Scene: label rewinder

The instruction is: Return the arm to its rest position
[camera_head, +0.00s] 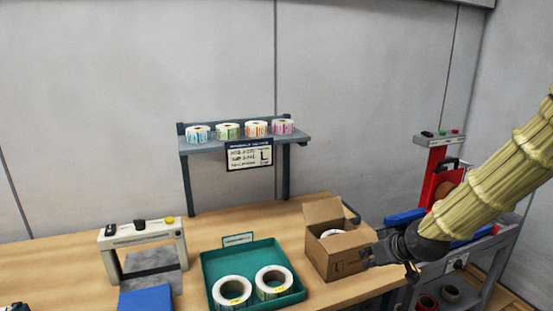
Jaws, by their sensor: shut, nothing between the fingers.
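My arm (492,178) reaches in from the right edge in a pale yellow ribbed sleeve. My gripper (375,256) is at its lower left end, dark and small in this view. It is shut and empty, beside the right side of an open cardboard box (322,262). I cannot tell whether it touches the box. The arm hides part of the red and blue machine behind it.
A wooden table (60,262) carries a green tray (212,262) with two label rolls, a white frame device (143,236) and a blue block (146,299). A shelf (245,143) with several rolls stands behind. A red machine (437,165) stands on a grey cart at right.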

